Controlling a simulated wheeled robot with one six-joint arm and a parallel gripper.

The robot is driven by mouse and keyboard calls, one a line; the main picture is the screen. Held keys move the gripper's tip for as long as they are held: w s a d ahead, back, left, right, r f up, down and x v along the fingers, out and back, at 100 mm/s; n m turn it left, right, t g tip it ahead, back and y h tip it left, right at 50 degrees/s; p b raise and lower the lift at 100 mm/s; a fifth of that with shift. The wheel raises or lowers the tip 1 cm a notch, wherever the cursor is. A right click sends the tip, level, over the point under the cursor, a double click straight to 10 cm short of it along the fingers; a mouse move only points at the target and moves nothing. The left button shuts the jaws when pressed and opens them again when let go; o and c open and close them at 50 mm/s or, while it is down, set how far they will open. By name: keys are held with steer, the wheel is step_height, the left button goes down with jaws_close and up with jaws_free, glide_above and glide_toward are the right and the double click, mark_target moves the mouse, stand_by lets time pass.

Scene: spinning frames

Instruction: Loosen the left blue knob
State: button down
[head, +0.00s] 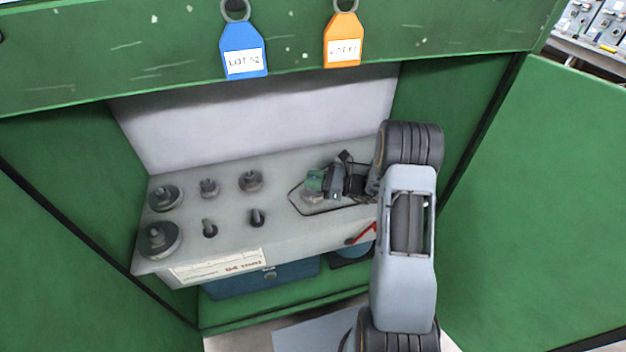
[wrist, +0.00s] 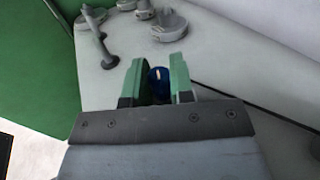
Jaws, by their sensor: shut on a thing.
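My gripper (wrist: 158,84) has green fingers and is shut on a blue knob (wrist: 158,75), which shows between them in the wrist view. In the head view my gripper (head: 318,182) is at the right part of the grey shelf (head: 225,245), inside a black outline, and hides the knob. Only one blue knob is visible, and how far it is turned cannot be told.
Several grey knobbed weights and pegs (head: 209,187) stand on the shelf left of my gripper. Green cabinet walls (head: 80,190) and an open door (head: 540,200) flank it. Blue (head: 243,55) and orange (head: 343,42) tags hang above. A blue case (head: 265,280) sits below.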

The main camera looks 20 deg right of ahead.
steer(key=shift+n+g, duration=0.3)
steer(key=n+g+y, duration=0.1)
steer(key=n+g, duration=0.1)
steer(key=g, duration=0.1)
steer(key=shift+n+g+y+b, duration=0.3)
steer(key=shift+g+y+b, duration=0.1)
steer(key=shift+n+g, duration=1.4)
steer(key=shift+g, duration=0.9)
steer(key=c, duration=1)
jaws_free()
